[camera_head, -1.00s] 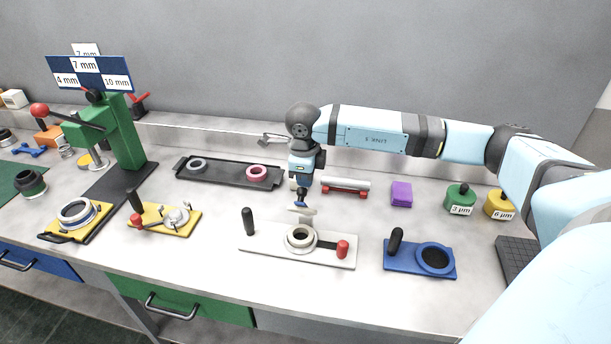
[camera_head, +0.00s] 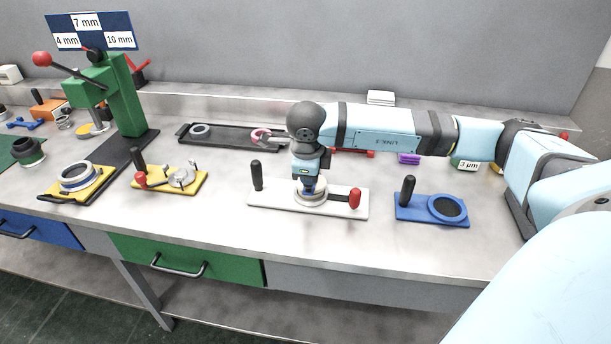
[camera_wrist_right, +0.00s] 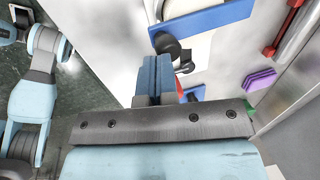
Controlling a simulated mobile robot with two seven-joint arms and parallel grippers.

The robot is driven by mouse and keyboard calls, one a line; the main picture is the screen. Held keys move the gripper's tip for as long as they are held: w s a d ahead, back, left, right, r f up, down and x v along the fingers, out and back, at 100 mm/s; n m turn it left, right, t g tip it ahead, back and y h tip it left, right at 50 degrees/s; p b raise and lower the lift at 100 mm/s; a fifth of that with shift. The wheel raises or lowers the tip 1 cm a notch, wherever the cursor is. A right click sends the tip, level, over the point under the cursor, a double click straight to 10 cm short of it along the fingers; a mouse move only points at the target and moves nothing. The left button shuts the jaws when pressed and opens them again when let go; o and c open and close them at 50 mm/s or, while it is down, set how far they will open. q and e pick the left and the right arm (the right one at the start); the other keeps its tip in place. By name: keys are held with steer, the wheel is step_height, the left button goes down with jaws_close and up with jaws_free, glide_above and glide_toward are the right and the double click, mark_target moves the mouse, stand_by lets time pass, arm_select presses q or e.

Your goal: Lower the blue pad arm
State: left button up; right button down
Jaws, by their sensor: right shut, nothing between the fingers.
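My right gripper (camera_head: 309,188) points straight down over the white plate (camera_head: 335,209), at its pale ring (camera_head: 298,198). It is shut and holds nothing. Whether it touches the ring cannot be told. In the right wrist view its blue fingers (camera_wrist_right: 155,78) are together, just below a dark round knob (camera_wrist_right: 166,44) and a blue bar (camera_wrist_right: 208,20). Which fixture the bar belongs to is unclear. To the right in the head view lies a blue plate (camera_head: 418,217) with a dark round pad (camera_head: 446,207) and an upright black handle (camera_head: 407,191). My left gripper is not seen.
The white plate has a black handle (camera_head: 257,176) and a red knob (camera_head: 354,198). A yellow fixture (camera_head: 153,185) and a green press (camera_head: 122,95) stand left. A black tray (camera_head: 232,143) and a purple block (camera_head: 408,159) lie behind. The table front is clear.

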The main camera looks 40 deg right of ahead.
steer(key=shift+s+a+f+b, duration=0.1)
steer(key=shift+f+b, duration=0.15)
steer(key=shift+f, duration=0.15)
steer(key=shift+s+a+f+b, duration=0.1)
steer(key=shift+f+b, duration=0.1)
steer(key=shift+f, duration=0.15)
steer(key=shift+r, duration=0.35)
steer(key=s+a+r+p, duration=0.1)
steer(key=s+a+r, duration=0.5)
steer(key=a, duration=0.1)
steer(key=shift+s+a+p, duration=0.15)
steer(key=shift+a+p, duration=0.05)
steer(key=shift+p, duration=0.15)
